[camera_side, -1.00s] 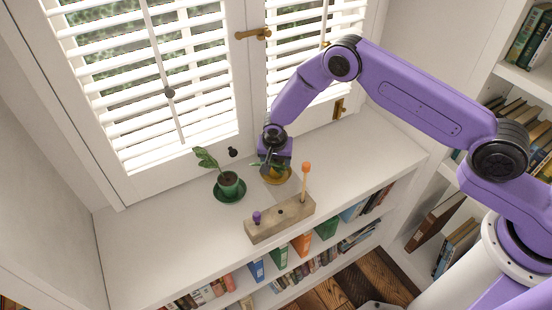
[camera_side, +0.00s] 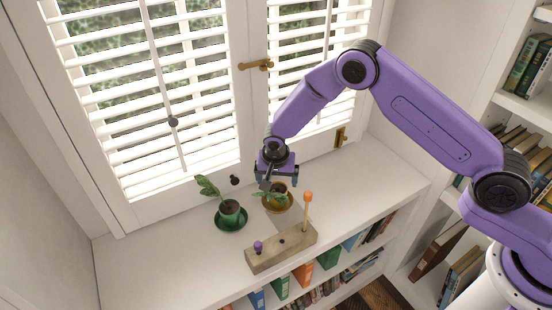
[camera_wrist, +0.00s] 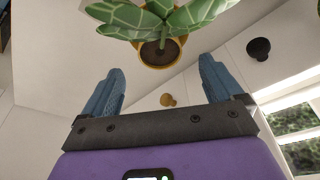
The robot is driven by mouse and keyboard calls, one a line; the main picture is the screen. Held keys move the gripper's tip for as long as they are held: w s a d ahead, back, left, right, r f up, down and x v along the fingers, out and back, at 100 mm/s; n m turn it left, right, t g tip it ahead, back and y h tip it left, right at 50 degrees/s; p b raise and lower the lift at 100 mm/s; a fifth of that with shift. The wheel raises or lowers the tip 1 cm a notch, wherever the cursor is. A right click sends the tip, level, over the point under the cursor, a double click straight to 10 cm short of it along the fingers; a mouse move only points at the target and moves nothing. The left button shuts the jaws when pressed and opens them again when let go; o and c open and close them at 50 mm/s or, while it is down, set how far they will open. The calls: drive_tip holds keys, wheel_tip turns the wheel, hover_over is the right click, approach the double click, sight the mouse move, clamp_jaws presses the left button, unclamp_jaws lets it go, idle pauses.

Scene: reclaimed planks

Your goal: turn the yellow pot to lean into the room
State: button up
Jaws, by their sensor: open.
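The yellow pot (camera_side: 278,204) stands upright on the white window ledge, in a yellow saucer, with a green leafy plant in it. In the side view a leaf reaches left from the pot. In the wrist view the pot (camera_wrist: 153,60) is at top centre, with broad pale-veined leaves (camera_wrist: 165,18) hiding part of its rim. My gripper (camera_side: 276,183) is just above the pot, pointing down. In the wrist view its blue fingers (camera_wrist: 163,85) are wide apart with nothing between them, and appear clear of the pot.
A green pot with a plant (camera_side: 230,212) stands left of the yellow pot on a green saucer. A wooden block (camera_side: 281,247) with a purple peg and a tall orange-topped peg lies in front. Shuttered windows are close behind. The left ledge is clear.

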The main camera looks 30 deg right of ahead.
drive_tip(key=s+r+n, duration=0.2)
drive_tip(key=s+r, duration=0.3)
drive_tip(key=r, duration=0.3)
drive_tip(key=s+r+n, duration=0.3)
drive_tip(key=s+r, duration=0.2)
drive_tip(key=r, duration=0.4)
drive_tip(key=s+d+r+n+y, duration=0.1)
drive_tip(key=s+d+r+n, duration=0.2)
drive_tip(key=s, duration=0.6)
drive_tip(key=s+d+r+n+g, duration=0.1)
drive_tip(key=s+d+r+n, duration=0.2)
drive_tip(key=s, duration=0.6)
drive_tip(key=d+n, duration=0.2)
drive_tip(key=n, duration=0.1)
drive_tip(key=shift+s+g+y, duration=0.15)
drive_tip(key=shift+g+y, duration=0.15)
drive_tip(key=shift+y, duration=0.1)
drive_tip(key=s+d+n, duration=0.2)
drive_tip(key=s, duration=0.1)
drive_tip(key=s+d+n, duration=0.2)
drive_tip(key=s, duration=0.2)
drive_tip(key=s+d+n, duration=0.1)
drive_tip(key=s+d, duration=0.2)
drive_tip(key=s, duration=0.1)
drive_tip(key=shift+r+n+g, duration=0.3)
drive_tip(key=shift+n+g, duration=0.1)
